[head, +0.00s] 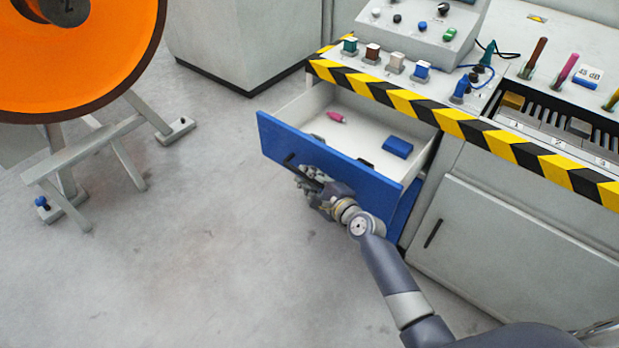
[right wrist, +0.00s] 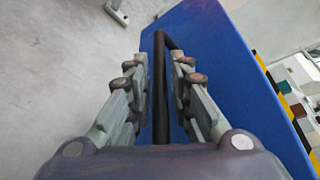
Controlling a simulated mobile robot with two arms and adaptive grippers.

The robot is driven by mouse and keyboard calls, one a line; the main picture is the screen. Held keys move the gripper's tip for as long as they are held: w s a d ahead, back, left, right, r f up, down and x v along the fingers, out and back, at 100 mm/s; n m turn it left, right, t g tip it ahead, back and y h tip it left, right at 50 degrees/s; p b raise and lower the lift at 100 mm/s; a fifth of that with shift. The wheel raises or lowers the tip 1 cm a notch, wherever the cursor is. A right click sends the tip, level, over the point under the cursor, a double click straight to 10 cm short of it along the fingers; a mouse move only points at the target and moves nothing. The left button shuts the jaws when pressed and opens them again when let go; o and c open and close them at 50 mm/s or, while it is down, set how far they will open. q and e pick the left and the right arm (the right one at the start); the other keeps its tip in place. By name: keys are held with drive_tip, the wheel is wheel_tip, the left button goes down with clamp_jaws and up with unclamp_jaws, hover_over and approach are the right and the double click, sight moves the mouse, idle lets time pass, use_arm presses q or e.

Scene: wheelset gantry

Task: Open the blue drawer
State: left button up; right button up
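The blue drawer (head: 340,160) is pulled well out of the grey cabinet, and its pale inside shows in the head view. Its blue front also fills much of the right wrist view (right wrist: 225,60). My right gripper (head: 308,180) is at the dark bar handle (head: 289,158) on the drawer front. In the right wrist view the handle (right wrist: 160,85) runs between the two fingers, with a gap visible beside it, so the gripper looks open around it. My left gripper is not in view.
A pink object (head: 336,116) and a blue box (head: 397,147) lie in the drawer. The striped worktop edge (head: 440,118) is above it. A grey cabinet door (head: 500,250) is at right. An orange wheel (head: 75,60) on a grey stand is at left. Floor in front is clear.

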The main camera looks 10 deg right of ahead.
drive_tip(key=shift+s, duration=0.1)
drive_tip(key=v, duration=1.2)
drive_tip(key=shift+f, duration=0.1)
